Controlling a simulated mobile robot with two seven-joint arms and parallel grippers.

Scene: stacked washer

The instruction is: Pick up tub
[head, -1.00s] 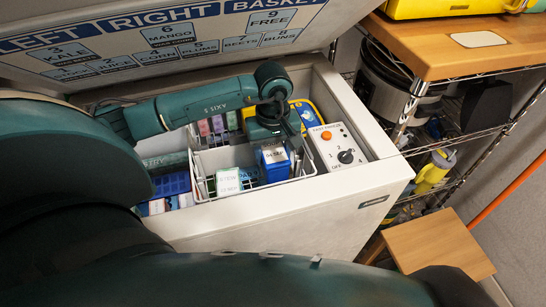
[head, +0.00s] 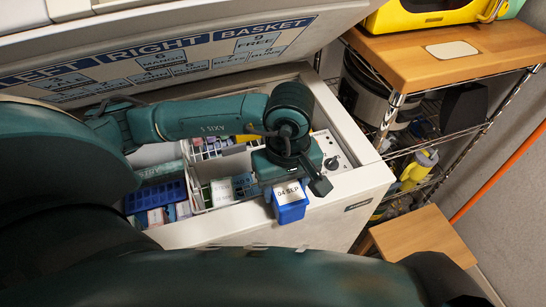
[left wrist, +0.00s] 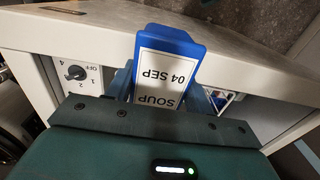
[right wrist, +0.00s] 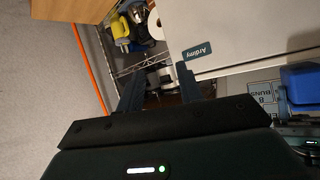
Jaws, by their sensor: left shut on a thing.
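The tub (head: 290,207) is small and blue, with a white label reading "SOUP 04 SEP" in the left wrist view (left wrist: 180,50). My left gripper (head: 287,182) is shut on it and holds it above the front rim of the chest freezer (head: 340,205). The tub also shows at the right edge of the right wrist view (right wrist: 303,84). My right gripper (right wrist: 172,92) is open and empty in front of the freezer's outer face. It does not show in the head view.
The freezer lid (head: 120,62) stands open behind my left arm. Baskets inside hold several packs and a blue tray (head: 158,195). The control panel (head: 332,152) is at the freezer's right. A wire shelf with a wooden top (head: 445,62) and a wooden stool (head: 422,243) stand further right.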

